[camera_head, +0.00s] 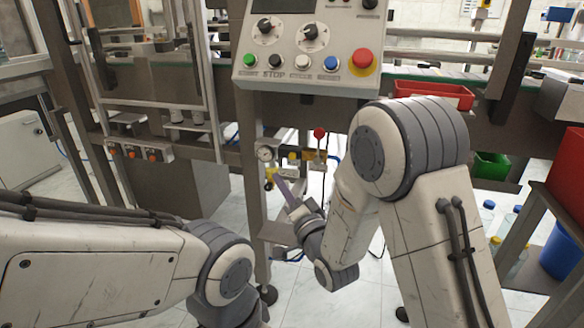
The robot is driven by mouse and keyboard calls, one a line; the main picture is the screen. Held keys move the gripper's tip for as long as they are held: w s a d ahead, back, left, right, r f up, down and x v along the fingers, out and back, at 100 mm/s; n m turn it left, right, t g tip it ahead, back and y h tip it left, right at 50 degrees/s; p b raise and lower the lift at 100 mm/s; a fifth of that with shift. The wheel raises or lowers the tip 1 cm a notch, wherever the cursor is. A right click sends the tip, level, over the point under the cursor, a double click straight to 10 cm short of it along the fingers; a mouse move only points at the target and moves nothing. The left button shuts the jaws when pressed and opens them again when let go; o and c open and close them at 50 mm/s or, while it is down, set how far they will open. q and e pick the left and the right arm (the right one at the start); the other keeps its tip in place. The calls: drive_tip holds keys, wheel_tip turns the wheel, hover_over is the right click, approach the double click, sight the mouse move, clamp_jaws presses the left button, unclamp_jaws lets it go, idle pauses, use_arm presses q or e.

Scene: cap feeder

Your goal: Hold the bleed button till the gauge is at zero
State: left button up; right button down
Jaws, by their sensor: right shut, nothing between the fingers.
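The round white-faced gauge (265,154) sits on the machine's leg below the control panel. Its needle is too small to read. Right of it is a valve unit with a yellow block (308,155) and a lever with a red ball (319,132). My right gripper (280,183) is shut and empty, its tip just below the gauge and valve unit. I cannot tell whether it touches anything. The bleed button cannot be made out. My left arm comes in from the left, but its gripper is not in view.
The control panel (310,45) with coloured buttons and a red mushroom button (362,58) hangs above the valve unit. A red tray (433,94) and a green bin (490,165) are at the right. A grey cabinet (178,195) stands at left.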

sight(293, 156)
drive_tip(key=shift+r, duration=0.1)
drive_tip(key=w+d+p, duration=0.1)
drive_tip(key=w+d, duration=0.1)
drive_tip(key=w, duration=0.6)
drive_tip(key=shift+w+d, duration=0.2)
drive_tip(key=shift+d, duration=0.15)
drive_tip(key=shift+w, duration=0.1)
idle(1.9)
drive_tip(key=shift+w+d, duration=0.1)
drive_tip(key=shift+w, duration=0.15)
drive_tip(key=shift+w+d, duration=0.15)
drive_tip(key=shift+w, duration=0.25)
idle(0.6)
idle(1.9)
drive_tip(key=shift+s+a+b, duration=0.25)
drive_tip(key=shift+s+b, duration=0.05)
drive_tip(key=shift+s, duration=0.5)
